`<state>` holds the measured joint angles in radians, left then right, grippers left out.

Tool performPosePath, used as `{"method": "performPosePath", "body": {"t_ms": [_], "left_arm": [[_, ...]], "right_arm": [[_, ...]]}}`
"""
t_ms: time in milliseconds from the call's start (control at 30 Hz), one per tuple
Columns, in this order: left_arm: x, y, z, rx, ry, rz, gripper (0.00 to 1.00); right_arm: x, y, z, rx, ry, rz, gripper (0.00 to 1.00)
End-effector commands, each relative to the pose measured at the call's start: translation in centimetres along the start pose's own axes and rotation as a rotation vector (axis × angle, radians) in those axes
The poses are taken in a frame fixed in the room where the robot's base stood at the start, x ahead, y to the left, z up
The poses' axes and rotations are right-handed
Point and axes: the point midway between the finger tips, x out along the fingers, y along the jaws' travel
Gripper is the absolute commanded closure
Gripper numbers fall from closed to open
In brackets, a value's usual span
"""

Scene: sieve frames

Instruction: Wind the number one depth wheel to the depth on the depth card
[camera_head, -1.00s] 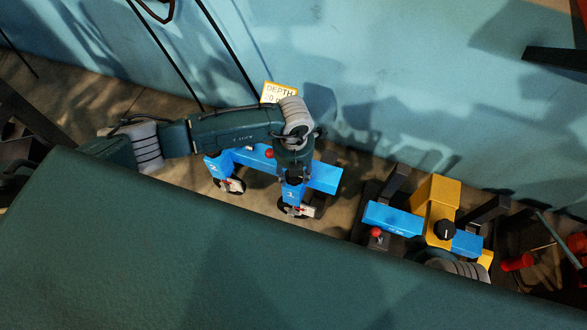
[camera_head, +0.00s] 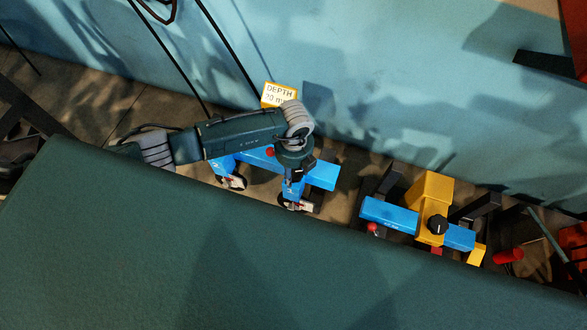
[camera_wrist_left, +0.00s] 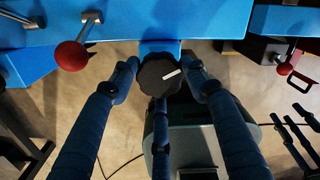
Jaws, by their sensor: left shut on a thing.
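In the left wrist view, my left gripper (camera_wrist_left: 162,82) is shut around the black lobed depth wheel (camera_wrist_left: 150,80), with fingers on both sides and one below. The wheel's white pointer line tilts up to the right. The wheel sits in front of a blue frame (camera_wrist_left: 210,20). In the head view, my left gripper (camera_head: 291,183) is at the nearer end of the blue frame (camera_head: 322,176), and the held wheel is hard to make out. The yellow-edged depth card (camera_head: 279,94) reads "DEPTH" and a value in mm; its first digit is unclear. My right gripper's spread, empty fingers (camera_wrist_left: 290,125) show in the left wrist view.
A red ball lever (camera_wrist_left: 70,55) stands close left of my gripper. A yellow block (camera_head: 430,190) with a black knob and blue bars stands at the right, with red handles (camera_head: 508,256) beyond.

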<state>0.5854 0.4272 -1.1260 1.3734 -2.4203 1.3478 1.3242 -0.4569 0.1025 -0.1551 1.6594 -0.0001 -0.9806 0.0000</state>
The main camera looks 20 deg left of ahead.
Motion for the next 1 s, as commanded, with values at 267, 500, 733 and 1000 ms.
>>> {"method": "performPosePath", "body": {"t_ms": [267, 500, 733, 1000], "left_arm": [[0.4, 0.1, -0.9, -0.002, 0.018, 0.006, 0.81], [0.3, 0.0, -0.9, 0.000, 0.017, 0.004, 0.37], [0.2, 0.0, -0.5, -0.002, 0.010, 0.001, 0.37], [-2.3, -0.1, -0.3, -0.001, 0.006, -0.002, 0.37]], "right_arm": [[0.1, 0.0, 0.1, 0.000, 0.000, 0.000, 0.60], [0.1, 0.0, 0.1, 0.000, 0.000, 0.000, 0.60], [0.1, 0.0, 0.1, 0.000, 0.000, 0.000, 0.60], [0.1, 0.0, 0.0, 0.000, 0.001, -0.001, 0.60]]}}
